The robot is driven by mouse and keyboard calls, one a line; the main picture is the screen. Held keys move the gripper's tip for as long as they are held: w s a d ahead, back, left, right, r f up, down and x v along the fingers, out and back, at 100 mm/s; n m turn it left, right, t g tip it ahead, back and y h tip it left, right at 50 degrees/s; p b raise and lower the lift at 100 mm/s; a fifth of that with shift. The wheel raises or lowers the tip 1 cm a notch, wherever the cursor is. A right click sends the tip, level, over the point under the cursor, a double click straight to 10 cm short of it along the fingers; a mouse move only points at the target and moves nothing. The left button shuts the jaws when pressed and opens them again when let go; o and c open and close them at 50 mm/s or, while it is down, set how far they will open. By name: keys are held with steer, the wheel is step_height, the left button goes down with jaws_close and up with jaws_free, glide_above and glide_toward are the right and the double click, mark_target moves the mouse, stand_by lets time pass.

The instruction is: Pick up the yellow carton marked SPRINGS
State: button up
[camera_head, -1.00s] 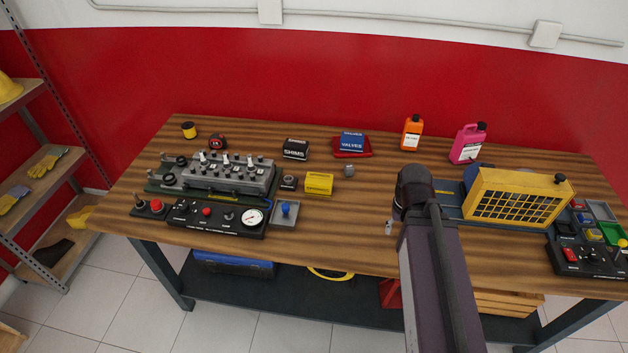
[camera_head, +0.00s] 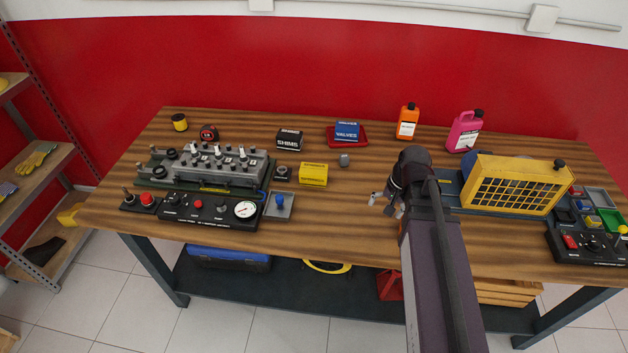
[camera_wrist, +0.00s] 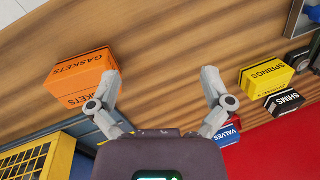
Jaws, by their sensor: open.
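The yellow carton (camera_head: 313,174) sits on the wooden bench, right of the engine head trainer. In the wrist view the yellow carton (camera_wrist: 266,78) reads SPRINGS and lies to the right, outside my fingers. My gripper (camera_wrist: 160,76) is open and empty, with bare bench between its fingertips. In the head view my gripper (camera_head: 383,204) is partly hidden by my arm, to the right of and nearer than the yellow carton, clear of it.
An orange GASKETS carton (camera_wrist: 82,78) is close to my left finger. Bare bench lies between carton and gripper.

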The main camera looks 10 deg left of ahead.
steer(key=w+a+f+m+y+b, duration=0.1)
steer(key=w+a+m+y+b, duration=0.1)
steer(key=w, duration=0.1)
steer(key=w+a+f+m+y+b, duration=0.1)
steer(key=w+a+m+b, duration=0.1)
steer(key=w+m, duration=0.1)
steer(key=w+a+f+m+y+b, duration=0.2)
steer(key=w+b, duration=0.1)
steer(key=w, duration=0.2)
steer(key=shift+w+m+y, duration=0.2)
steer(key=shift+m+y, duration=0.1)
steer(key=w+a+r+m+y+b, duration=0.1)
steer(key=w+a+m+y+b, duration=0.2)
steer(key=w+m+y+b, duration=0.2)
steer(key=shift+w+r+m+t+y, duration=0.2)
steer(key=shift+w+m+t+y, duration=0.15)
steer(key=shift+w+m, duration=1.4)
steer(key=shift+w+n+b, duration=0.3)
steer(key=shift+w+n, duration=0.15)
steer(key=b, duration=0.3)
glide_toward(315, 169)
steer(key=x, duration=0.4)
steer(key=shift+a+f, duration=0.25)
steer(key=shift+a, duration=0.4)
steer(key=shift+b+x, duration=1.05)
steer(key=shift+x, duration=1.55)
steer(key=shift+w, duration=0.1)
